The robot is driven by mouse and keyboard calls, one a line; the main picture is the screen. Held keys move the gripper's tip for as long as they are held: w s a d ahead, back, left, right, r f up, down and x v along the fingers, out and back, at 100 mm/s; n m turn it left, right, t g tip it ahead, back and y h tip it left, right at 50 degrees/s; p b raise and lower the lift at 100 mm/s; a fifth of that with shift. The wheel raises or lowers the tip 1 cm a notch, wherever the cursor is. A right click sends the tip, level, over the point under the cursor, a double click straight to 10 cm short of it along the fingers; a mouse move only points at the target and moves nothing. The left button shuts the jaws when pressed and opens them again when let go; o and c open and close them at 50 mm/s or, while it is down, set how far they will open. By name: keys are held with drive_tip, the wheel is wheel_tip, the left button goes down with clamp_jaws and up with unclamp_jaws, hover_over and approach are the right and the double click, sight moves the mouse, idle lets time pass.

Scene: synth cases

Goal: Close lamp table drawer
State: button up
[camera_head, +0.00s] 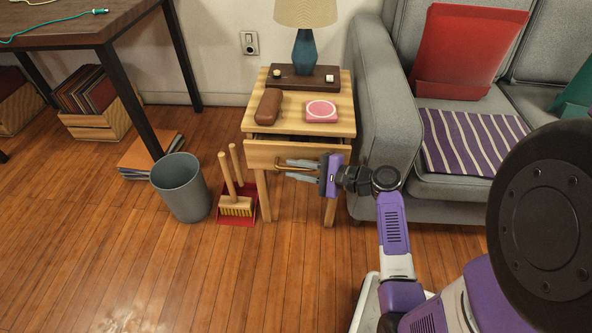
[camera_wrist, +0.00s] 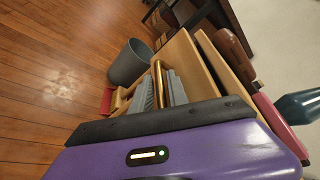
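The lamp table (camera_head: 258,112) is a light wooden side table beside the sofa. Its drawer (camera_head: 262,153) is pulled out a little, with a dark gap behind its front. The drawer front also shows in the wrist view (camera_wrist: 184,66), with a brass handle (camera_wrist: 158,78). My gripper (camera_head: 288,169) is at the handle from the front right. Its two grey fingers (camera_wrist: 160,91) lie on either side of the brass bar. Whether they press on it or stand slightly apart from it cannot be told.
On the tabletop are a lamp (camera_head: 305,52), a brown case (camera_head: 268,107) and a pink round-faced item (camera_head: 321,111). A grey bin (camera_head: 181,188) and a red dustpan with brush (camera_head: 237,206) stand left of the table. The sofa (camera_head: 385,110) is close on the right.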

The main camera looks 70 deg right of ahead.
clamp_jaws()
idle(1.4)
